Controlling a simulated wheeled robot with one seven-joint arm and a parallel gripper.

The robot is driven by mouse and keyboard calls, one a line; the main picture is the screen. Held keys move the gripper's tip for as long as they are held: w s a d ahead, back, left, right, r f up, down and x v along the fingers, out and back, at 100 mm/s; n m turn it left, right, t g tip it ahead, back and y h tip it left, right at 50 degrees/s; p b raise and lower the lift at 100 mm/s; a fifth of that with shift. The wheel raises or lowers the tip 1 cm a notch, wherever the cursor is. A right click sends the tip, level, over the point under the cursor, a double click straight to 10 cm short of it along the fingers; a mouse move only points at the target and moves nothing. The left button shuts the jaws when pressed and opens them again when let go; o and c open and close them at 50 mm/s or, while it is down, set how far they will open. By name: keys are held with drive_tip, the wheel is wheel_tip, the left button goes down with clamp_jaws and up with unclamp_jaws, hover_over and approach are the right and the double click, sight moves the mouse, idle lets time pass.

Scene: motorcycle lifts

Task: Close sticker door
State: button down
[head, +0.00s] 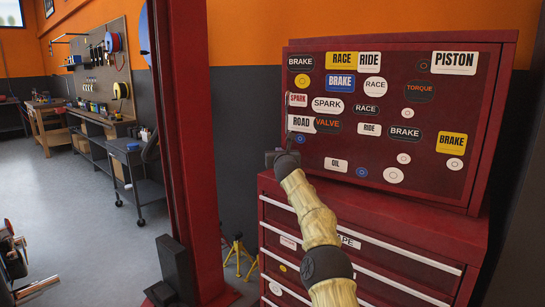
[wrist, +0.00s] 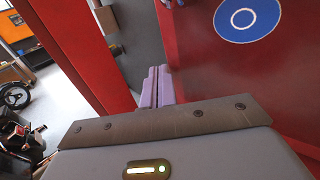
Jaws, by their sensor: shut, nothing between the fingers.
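The sticker door (head: 425,135) is the dark red front of the upper cabinet, covered with many stickers. It looks flush with the cabinet or nearly so; I cannot tell whether a small gap remains. In the head view my gripper (head: 283,158) is at the lower left edge of the door, partly hidden behind my wrist. In the wrist view my gripper (wrist: 158,88) shows two pale purple fingers shut together with nothing between them. The red door surface (wrist: 215,65) is just right of the fingers, with a blue and white round sticker on it. I cannot tell whether they touch.
Below the door is a red drawer chest (head: 375,240) with pale drawer edges. A red lift post (head: 193,150) stands left of the cabinet, with a gap between. Yellow stands (head: 238,250) sit on the floor there. Workbenches (head: 95,125) line the back left; grey floor is open before them.

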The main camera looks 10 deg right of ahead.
drive_tip(key=shift+w+d, duration=0.3)
drive_tip(key=shift+w, duration=0.2)
drive_tip(key=shift+s+a, duration=0.1)
drive_tip(key=shift+s+a+f+b, duration=0.15)
drive_tip(key=shift+s+a+b, duration=0.15)
drive_tip(key=shift+b, duration=0.65)
drive_tip(key=s+a+b, duration=0.8)
drive_tip(key=a+b, duration=0.1)
drive_tip(key=b, duration=0.1)
drive_tip(key=shift+s+a+r, duration=0.2)
drive_tip(key=shift+s+a, duration=0.1)
drive_tip(key=shift+s, duration=0.05)
